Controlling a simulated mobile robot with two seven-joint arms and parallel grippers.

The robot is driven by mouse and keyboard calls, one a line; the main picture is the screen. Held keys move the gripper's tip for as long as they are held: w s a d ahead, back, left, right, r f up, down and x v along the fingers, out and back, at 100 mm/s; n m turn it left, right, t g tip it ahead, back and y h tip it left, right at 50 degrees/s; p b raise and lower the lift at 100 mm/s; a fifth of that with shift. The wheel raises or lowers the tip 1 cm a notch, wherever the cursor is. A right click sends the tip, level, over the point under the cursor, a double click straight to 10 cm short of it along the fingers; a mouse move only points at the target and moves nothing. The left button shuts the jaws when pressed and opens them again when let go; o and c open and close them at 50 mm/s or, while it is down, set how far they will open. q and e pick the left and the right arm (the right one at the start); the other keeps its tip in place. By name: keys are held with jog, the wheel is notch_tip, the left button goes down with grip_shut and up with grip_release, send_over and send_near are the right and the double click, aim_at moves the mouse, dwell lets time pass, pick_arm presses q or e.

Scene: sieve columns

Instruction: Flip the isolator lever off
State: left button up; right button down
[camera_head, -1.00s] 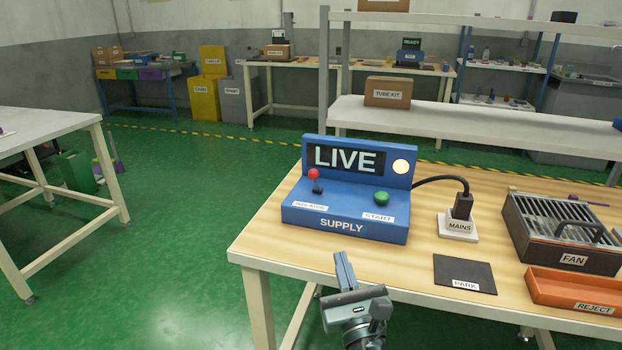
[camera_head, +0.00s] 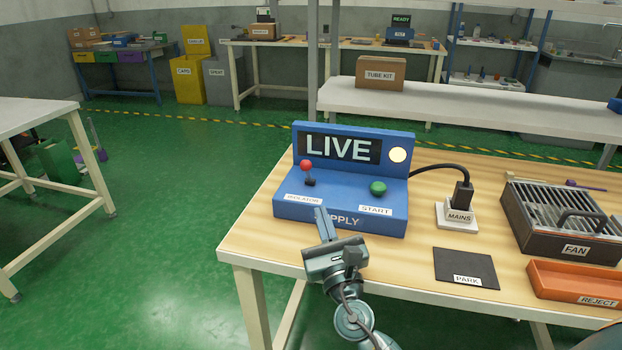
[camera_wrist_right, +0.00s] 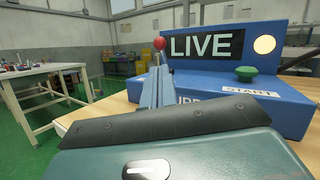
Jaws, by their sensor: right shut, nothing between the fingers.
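The blue supply box (camera_head: 342,219) stands on the wooden table, with a display reading LIVE (camera_head: 338,149) and a lit pale lamp (camera_head: 397,155). The isolator lever (camera_head: 308,173) has a red ball on top and stands roughly upright above the ISOLATOR label. My right gripper (camera_head: 322,213) is shut and empty, in front of the box's front face and below the lever. In the right wrist view the lever's red ball (camera_wrist_right: 159,43) shows just beyond the fingertips, which hide its lower part. The fingers appear apart from it. My left gripper is not in view.
A green START button (camera_head: 378,188) sits on the box, right of the lever. To the right are the black mains plug (camera_head: 462,196), a dark PARK mat (camera_head: 466,268), the FAN unit (camera_head: 560,233) and an orange REJECT tray (camera_head: 575,283).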

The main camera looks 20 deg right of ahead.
aim_at(307, 169)
jog(key=x, duration=1)
jog(key=shift+f, duration=0.1)
jog(key=shift+p, duration=0.4)
